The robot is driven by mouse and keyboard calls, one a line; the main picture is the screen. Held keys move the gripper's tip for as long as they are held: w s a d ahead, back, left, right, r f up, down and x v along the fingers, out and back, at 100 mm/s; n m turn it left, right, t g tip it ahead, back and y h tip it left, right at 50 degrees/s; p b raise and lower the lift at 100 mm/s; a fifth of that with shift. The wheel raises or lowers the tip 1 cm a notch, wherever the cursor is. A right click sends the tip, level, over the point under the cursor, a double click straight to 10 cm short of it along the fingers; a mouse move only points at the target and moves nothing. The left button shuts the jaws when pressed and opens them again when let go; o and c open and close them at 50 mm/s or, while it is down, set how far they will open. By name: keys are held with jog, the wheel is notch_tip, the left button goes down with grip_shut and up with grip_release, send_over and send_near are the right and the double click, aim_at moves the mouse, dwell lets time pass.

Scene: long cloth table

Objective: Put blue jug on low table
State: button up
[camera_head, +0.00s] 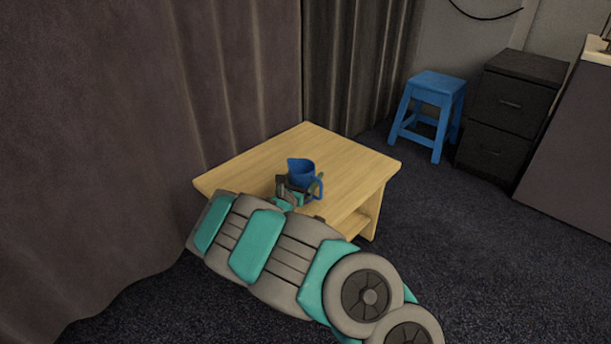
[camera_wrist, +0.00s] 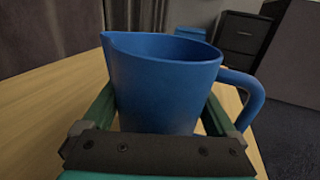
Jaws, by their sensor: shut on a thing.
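The blue jug (camera_head: 301,172) is upright over the low wooden table (camera_head: 262,156) in the head view, with its handle to the right. My gripper (camera_head: 300,187) is shut on the jug from the near side. In the wrist view the jug (camera_wrist: 162,85) stands between the two fingers of my gripper (camera_wrist: 158,115), spout to the left and handle to the right. The tabletop (camera_wrist: 55,110) shows behind and beside it. The jug's base is hidden by my gripper, so I cannot tell whether it touches the tabletop.
A blue stool (camera_head: 431,95) and a black drawer cabinet (camera_head: 510,105) stand beyond the table at the right. A curtain (camera_head: 110,130) hangs along the left and behind the table. The tabletop around the jug is clear. Dark carpet (camera_head: 480,250) lies open at the right.

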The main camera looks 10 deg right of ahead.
jog(key=shift+f, duration=0.2)
jog(key=o, duration=1.4)
jog(key=shift+r, duration=0.1)
jog(key=shift+a+r, duration=0.1)
jog(key=shift+r, duration=0.05)
jog(key=v, duration=1.2)
